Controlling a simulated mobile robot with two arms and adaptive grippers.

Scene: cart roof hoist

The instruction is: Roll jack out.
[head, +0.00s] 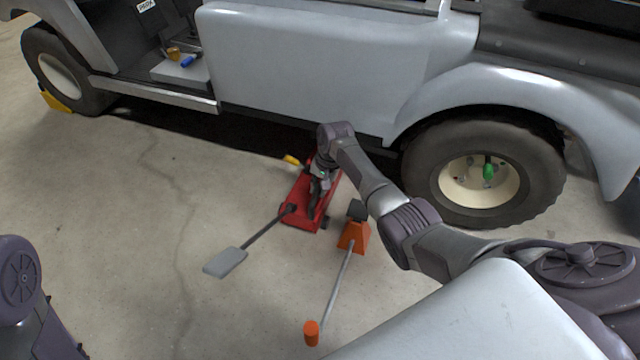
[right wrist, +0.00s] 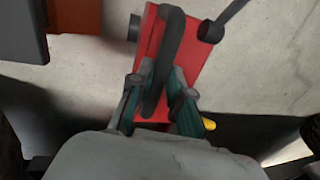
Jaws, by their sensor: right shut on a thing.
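The red floor jack (head: 298,212) stands on the concrete beside the cart, its far end close to the shadow under the cart's side. A dark bar with a grey pad (head: 226,262) reaches from it toward the lower left. My right gripper (head: 319,190) is over the jack, pointing down. In the right wrist view, the fingers (right wrist: 158,92) are shut on the jack's black carry handle (right wrist: 170,55), which arches over the red body (right wrist: 190,72). A yellow knob (head: 291,160) shows at the jack's far left side. My left gripper is out of view.
An orange jack stand (head: 354,236) is close to the jack's right. A grey rod with an orange end (head: 311,332) lies in front of it. The cart's wheel (head: 487,174) is to the right; a yellow chock (head: 56,102) is at the left wheel. Floor at left is clear.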

